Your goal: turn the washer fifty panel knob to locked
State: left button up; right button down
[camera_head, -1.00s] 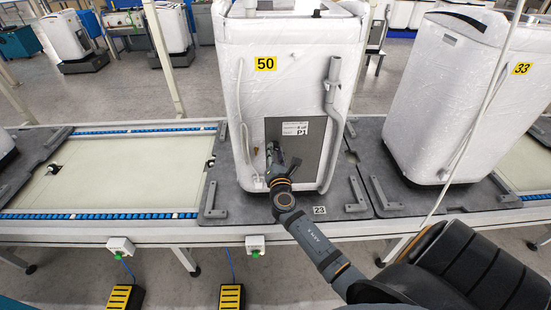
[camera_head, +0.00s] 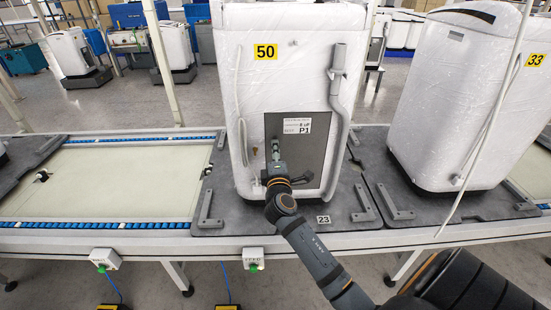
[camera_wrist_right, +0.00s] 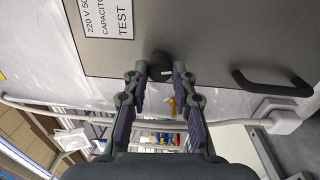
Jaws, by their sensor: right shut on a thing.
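The washer marked 50 (camera_head: 295,95) stands upright and wrapped in clear film. Its dark grey panel (camera_head: 313,157) is low on the near side, with a white label marked P1. In the right wrist view the same panel (camera_wrist_right: 205,40) fills the top. The round black knob (camera_wrist_right: 159,62) sits between my right gripper's fingertips (camera_wrist_right: 160,74), which are shut on it. In the head view my right gripper (camera_head: 276,148) reaches the panel's lower left and hides the knob. The knob's pointer and markings cannot be made out. My left gripper is not in view.
A black handle (camera_wrist_right: 272,84) sticks out from the panel, right of the knob in the wrist view. A grey hose (camera_head: 338,110) runs down the washer's right side. Washer 33 (camera_head: 465,95) stands to the right. The conveyor bed (camera_head: 105,182) at left is clear.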

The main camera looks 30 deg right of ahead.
jog(key=shift+m+b, duration=0.8)
jog(key=shift+m, duration=0.3)
jog(key=c, duration=1.1)
grip_release()
jog(key=v, duration=0.7)
jog(key=shift+s+a, duration=0.2)
